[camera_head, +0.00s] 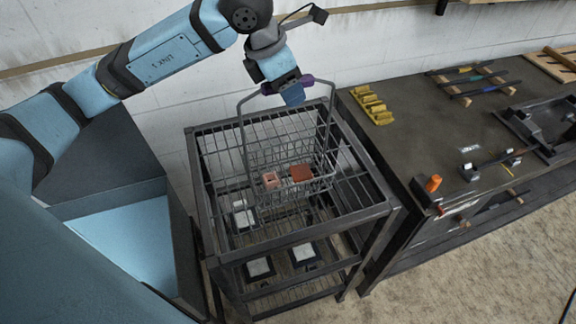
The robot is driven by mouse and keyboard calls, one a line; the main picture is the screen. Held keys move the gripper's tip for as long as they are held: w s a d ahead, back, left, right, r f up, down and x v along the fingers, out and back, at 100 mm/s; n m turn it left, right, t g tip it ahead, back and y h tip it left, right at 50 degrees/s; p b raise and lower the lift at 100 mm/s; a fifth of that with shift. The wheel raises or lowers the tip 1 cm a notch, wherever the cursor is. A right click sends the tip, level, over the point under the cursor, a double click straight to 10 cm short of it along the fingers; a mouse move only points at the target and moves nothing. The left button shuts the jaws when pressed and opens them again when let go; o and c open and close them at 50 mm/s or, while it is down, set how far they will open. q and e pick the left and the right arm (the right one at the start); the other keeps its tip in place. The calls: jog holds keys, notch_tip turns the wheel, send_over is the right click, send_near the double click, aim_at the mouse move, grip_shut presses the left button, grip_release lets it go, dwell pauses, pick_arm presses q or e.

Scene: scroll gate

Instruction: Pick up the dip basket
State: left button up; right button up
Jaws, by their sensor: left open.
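The dip basket (287,178) is a wire basket on the top of a dark metal rack (222,247). A pinkish block (271,180) and a red-brown block (301,173) show inside it. Its tall wire handle (242,130) rises to a crossbar with purple parts (268,88). My left gripper (292,94) is at the middle of this crossbar, pointing down. It is open, and its blue fingers overlap the bar in the picture. I cannot tell whether they touch it. My right gripper is not in view.
A dark workbench (415,139) stands right of the rack, with yellow blocks (372,105), rods on holders (474,78), and an orange knob (433,184) at its front edge. A pale wall (180,125) is close behind. White-topped items (259,267) lie on the rack's lower shelf.

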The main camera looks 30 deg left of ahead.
pick_arm(q)
grip_shut()
jog(key=shift+r, duration=0.1)
